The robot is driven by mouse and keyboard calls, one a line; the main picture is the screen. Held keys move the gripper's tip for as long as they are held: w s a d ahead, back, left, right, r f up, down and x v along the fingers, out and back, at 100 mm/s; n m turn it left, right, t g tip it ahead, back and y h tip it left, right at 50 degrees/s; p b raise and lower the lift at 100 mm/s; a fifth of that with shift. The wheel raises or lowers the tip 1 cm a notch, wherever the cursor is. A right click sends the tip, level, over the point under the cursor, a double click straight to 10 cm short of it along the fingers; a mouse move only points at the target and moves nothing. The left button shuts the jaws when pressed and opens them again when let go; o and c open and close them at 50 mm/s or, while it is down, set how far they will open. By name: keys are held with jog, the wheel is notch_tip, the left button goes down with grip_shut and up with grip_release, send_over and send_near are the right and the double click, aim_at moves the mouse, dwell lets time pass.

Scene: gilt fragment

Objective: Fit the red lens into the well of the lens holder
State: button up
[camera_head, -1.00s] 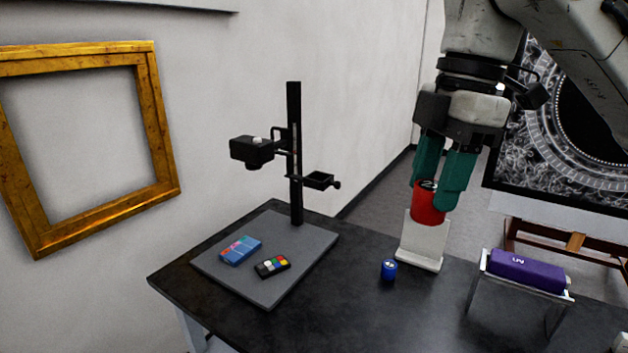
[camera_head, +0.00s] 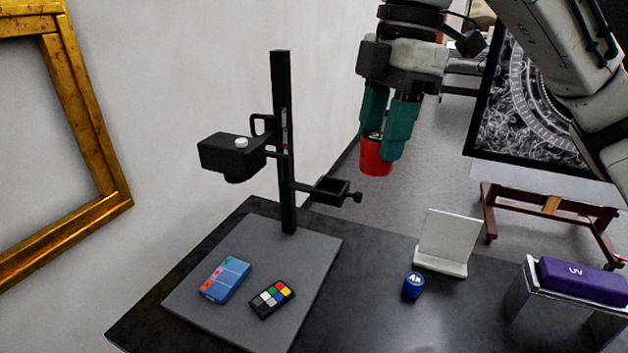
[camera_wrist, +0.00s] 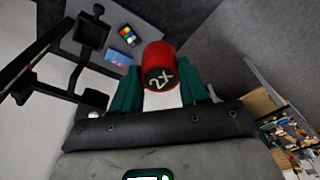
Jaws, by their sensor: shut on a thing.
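My gripper (camera_head: 388,135) is shut on the red lens (camera_head: 376,158), a red cylinder with a dark end. It hangs upright in the air, up and to the right of the lens holder (camera_head: 332,190). The holder is a small black square cup with a side knob, on an arm of the black column. In the wrist view the red lens (camera_wrist: 159,56) sits between the teal fingers, its dark face marked "2X". The lens holder (camera_wrist: 91,31) shows there at upper left, apart from the lens. The inside of its well is dark in the head view.
A black camera (camera_head: 232,155) juts from the column (camera_head: 283,110) above and left of the holder. A blue box (camera_head: 225,280) and a color chart (camera_head: 271,298) lie on the grey base. A white stand (camera_head: 446,240), blue cylinder (camera_head: 413,284) and purple case (camera_head: 583,280) are at right.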

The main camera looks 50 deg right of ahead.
jog(key=shift+w+d, duration=0.1)
jog(key=shift+w, duration=0.2)
jog(key=w+d+f, duration=0.2)
jog(key=w+f, duration=0.1)
jog(key=w, duration=0.1)
jog(key=w+d+f+p, duration=0.1)
jog(key=w+d+f, duration=0.1)
jog(key=w+f, duration=0.1)
jog(key=w+d+f+p, duration=0.1)
jog(key=w+d+f, duration=0.1)
jog(key=w+f, duration=0.1)
jog(key=shift+w+f, duration=0.1)
jog(key=shift+w, duration=0.75)
jog(key=shift+w+f+p, duration=0.15)
jog(key=shift+f+p, duration=0.1)
jog(key=shift+f, duration=0.7)
jog(key=shift+w+f+p, duration=0.1)
jog(key=shift+f+p, duration=0.1)
jog(key=shift+f, duration=0.75)
jog(key=shift+f, duration=0.1)
jog(key=o, duration=1.1)
jog(key=shift+d, duration=0.1)
jog(key=shift+c, duration=0.2)
